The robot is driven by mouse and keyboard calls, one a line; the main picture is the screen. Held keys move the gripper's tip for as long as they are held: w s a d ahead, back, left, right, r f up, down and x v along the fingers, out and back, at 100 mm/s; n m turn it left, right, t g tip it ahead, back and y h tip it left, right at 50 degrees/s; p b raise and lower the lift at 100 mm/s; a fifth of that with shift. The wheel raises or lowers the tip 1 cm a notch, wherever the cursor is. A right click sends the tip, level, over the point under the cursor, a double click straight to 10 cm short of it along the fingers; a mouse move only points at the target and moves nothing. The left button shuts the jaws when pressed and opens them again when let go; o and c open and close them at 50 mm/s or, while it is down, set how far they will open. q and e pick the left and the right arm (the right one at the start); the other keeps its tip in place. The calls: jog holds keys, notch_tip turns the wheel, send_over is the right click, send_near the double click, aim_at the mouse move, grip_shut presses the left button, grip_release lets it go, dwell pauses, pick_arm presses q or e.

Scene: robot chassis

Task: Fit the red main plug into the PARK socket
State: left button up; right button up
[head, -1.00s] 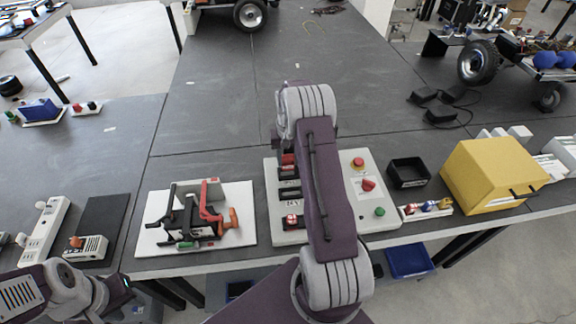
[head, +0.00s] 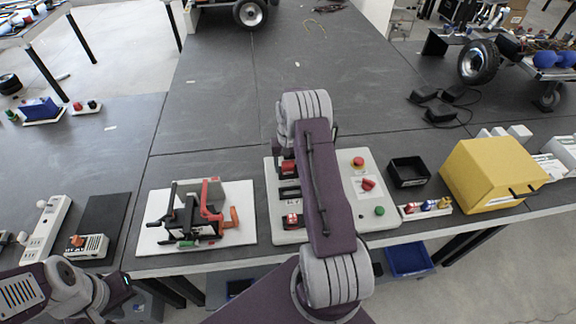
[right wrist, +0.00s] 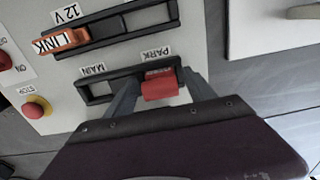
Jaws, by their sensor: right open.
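The red main plug (right wrist: 160,84) stands at the PARK end of the MAIN/PARK slot (right wrist: 97,91) in the right wrist view. I cannot tell how deep it sits. In the head view a red block, likely the plug (head: 288,168), shows beside my right arm. My right gripper (right wrist: 161,78) is open, with one finger on each side of the plug; whether they touch it is unclear.
The panel (head: 340,229) also bears an orange LINK plug (right wrist: 62,40) by the 12 V label and a red stop button (right wrist: 37,107). A black tray (head: 408,172) and a yellow box (head: 492,172) stand to the right. A white board with clamps (head: 150,208) lies left.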

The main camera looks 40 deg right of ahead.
aim_at(288, 163)
notch_tip(288, 163, up, 12)
jog(key=b, duration=0.1)
jog(key=s+a+r+n, duration=0.1)
jog(key=s+a+n, duration=0.3)
jog(key=a, duration=0.9)
jog(key=s+a+f, duration=0.1)
jog(key=s+a, duration=0.3)
jog(key=s, duration=0.3)
jog(key=s+a+n+t, duration=0.1)
jog(key=s+a, duration=0.4)
jog(key=s, duration=0.2)
jog(key=shift+s+f+n, duration=0.2)
jog(key=shift+f+n, duration=0.1)
jog(key=shift+f, duration=0.1)
